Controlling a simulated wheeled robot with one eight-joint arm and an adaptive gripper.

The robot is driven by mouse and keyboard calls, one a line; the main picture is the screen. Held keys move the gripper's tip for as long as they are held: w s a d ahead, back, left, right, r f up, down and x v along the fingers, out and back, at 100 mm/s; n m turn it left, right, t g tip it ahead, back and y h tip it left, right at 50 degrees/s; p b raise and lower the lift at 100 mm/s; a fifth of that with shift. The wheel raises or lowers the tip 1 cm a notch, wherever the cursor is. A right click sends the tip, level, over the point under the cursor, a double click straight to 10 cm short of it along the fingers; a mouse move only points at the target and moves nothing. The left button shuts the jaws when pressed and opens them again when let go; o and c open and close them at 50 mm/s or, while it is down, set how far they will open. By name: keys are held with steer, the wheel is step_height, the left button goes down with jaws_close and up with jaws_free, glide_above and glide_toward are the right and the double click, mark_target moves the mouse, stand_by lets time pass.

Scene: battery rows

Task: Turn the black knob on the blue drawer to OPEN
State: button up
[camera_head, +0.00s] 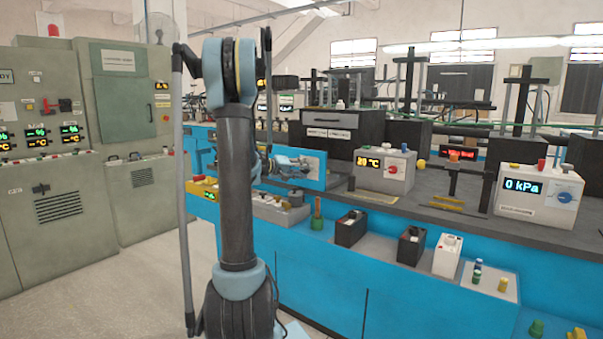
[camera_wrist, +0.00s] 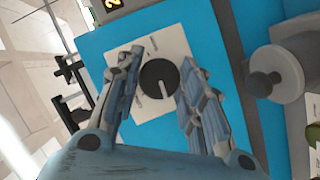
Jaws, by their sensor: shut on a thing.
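The black knob (camera_wrist: 158,78) sits on a white label plate (camera_wrist: 175,39) on the blue drawer front (camera_wrist: 218,64) in the wrist view. A pale mark on the knob points toward the lower part of that picture. The lettering on the plate is too small to read. My gripper (camera_wrist: 162,58) has one finger on each side of the knob and is shut on it. In the head view the blue drawer front (camera_head: 314,167) is at the middle, with my gripper (camera_head: 292,162) in front of it. The knob is hidden there.
A grey unit with a round part (camera_wrist: 265,84) stands right of the drawer in the wrist view. In the head view, a temperature box (camera_head: 386,170) is beside the drawer. A pressure box (camera_head: 539,196) is farther right.

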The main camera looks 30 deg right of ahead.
steer(key=shift+w+a+n, duration=0.1)
steer(key=shift+w+n, duration=0.05)
steer(key=shift+n, duration=0.35)
steer(key=o, duration=1)
steer(key=shift+f, duration=0.1)
steer(key=shift+o, duration=0.2)
steer(key=v, duration=1.2)
steer(key=shift+f, duration=0.2)
